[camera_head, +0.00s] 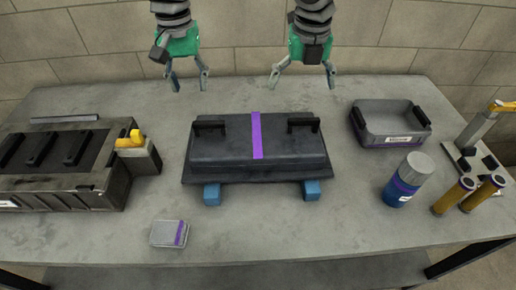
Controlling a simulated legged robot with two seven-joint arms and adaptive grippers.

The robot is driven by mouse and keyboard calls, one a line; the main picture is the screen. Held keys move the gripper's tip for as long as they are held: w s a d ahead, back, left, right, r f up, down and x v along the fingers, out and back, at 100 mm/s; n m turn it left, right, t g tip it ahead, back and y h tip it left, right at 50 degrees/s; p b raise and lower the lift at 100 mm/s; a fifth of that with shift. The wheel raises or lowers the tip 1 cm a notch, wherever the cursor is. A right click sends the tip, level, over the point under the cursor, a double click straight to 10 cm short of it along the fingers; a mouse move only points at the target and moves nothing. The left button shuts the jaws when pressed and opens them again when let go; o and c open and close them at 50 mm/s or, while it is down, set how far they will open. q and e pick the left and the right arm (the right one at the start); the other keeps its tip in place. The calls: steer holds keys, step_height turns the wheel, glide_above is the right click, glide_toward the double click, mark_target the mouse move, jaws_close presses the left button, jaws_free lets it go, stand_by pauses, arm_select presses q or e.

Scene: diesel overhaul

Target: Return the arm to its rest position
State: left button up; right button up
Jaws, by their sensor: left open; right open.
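My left gripper (187,82) hangs open and empty above the far side of the table, left of the middle. My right gripper (303,80) also hangs open and empty, above the far side and right of the middle. Both arms come in from the top edge and point downward. A dark cover (220,148) with two black handles and a purple stripe rests on blue blocks (211,194) at the table's middle. Both grippers are beyond this cover and apart from it.
A dark engine block (85,197) with a yellow part (130,140) stands at left. A grey bin (390,140), a blue canister (402,182), yellow cylinders (453,196) and a stand (478,130) are at right. A small grey box (166,233) lies in front. The table's front middle is clear.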

arm_select(q)
steer(key=shift+d, duration=0.4)
arm_select(e)
steer(key=shift+d, duration=0.35)
